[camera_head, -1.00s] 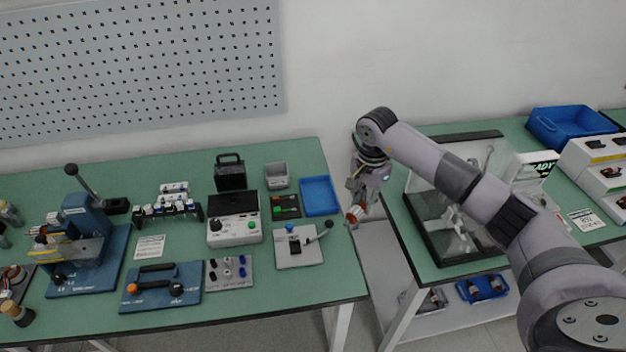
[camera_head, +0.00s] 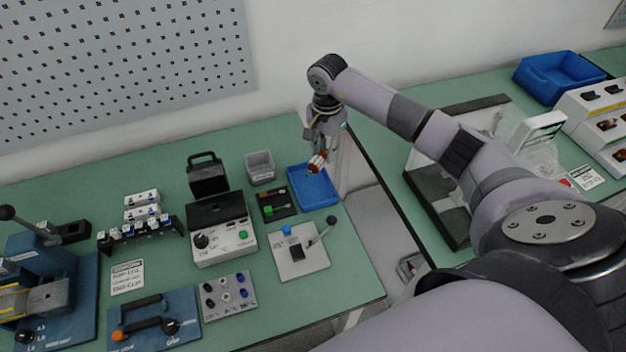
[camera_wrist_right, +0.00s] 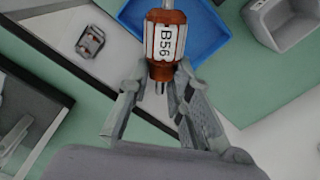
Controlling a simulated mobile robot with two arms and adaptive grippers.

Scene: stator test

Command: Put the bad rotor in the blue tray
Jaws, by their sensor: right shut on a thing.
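The rotor (camera_wrist_right: 164,45) is copper-coloured with a white label reading B56; it also shows small in the head view (camera_head: 317,162). My right gripper (camera_head: 318,155) is shut on it and holds it in the air, over or in front of the blue tray (camera_head: 318,193). In the right wrist view the gripper fingers (camera_wrist_right: 165,85) close around the rotor's lower shaft, and the blue tray (camera_wrist_right: 205,30) lies beyond and below it. The tray's visible floor looks empty. My left gripper is not in view.
A grey bin (camera_head: 260,168) and a small black tray (camera_head: 276,205) stand left of the blue tray. A lever fixture (camera_head: 302,262) is in front. A gap separates this table from the right table, which carries a clear-sided box (camera_head: 440,205) and a larger blue bin (camera_head: 556,78).

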